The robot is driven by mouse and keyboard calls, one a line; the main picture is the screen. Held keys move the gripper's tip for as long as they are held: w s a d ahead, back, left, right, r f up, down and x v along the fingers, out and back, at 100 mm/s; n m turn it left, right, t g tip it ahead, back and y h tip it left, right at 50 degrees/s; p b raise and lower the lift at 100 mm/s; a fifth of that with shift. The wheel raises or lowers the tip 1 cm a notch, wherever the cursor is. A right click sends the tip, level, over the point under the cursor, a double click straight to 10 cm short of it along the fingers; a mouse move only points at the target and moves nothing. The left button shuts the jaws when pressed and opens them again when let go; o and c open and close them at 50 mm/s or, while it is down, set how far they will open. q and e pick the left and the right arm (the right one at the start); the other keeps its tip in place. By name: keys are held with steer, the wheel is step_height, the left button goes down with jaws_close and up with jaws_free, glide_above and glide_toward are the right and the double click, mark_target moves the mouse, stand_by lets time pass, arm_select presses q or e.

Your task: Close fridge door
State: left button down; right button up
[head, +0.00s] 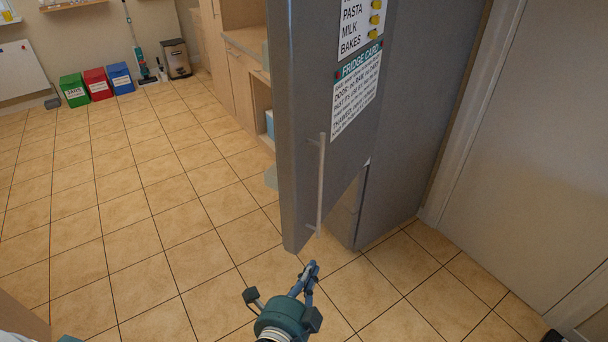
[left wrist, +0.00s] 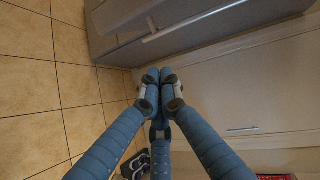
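The grey fridge door (head: 300,120) stands ajar in the head view, swung out from the grey fridge body (head: 385,205). A long vertical bar handle (head: 320,185) is on its front, below the paper signs. My left gripper (head: 309,268) is low in front of the door, just below the handle's lower end, and appears apart from it. In the left wrist view its blue fingers (left wrist: 160,76) come together with nothing visible between them. The fridge door (left wrist: 125,40) and handle (left wrist: 185,27) show beyond the fingertips.
A flat pale panel (head: 530,130) stands to the right of the fridge. Wooden cabinets (head: 240,70) are behind the door. Green, red (head: 97,84) and blue bins stand far left. The tiled floor (head: 130,220) left of the door is clear.

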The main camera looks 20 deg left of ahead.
arm_select(q)
step_height(320, 180, up, 17)
steer(key=s+t+p, duration=0.1)
steer(key=t, duration=0.2)
steer(key=p, duration=0.5)
glide_above(303, 186)
steer(key=s+d, duration=0.5)
steer(key=a, duration=0.1)
steer(key=a+p, duration=0.1)
steer(key=a, duration=0.1)
steer(key=shift+a+f+m+y, duration=0.2)
steer(key=shift+m+y, duration=0.1)
steer(key=shift+m, duration=0.1)
steer(key=shift+w, duration=0.1)
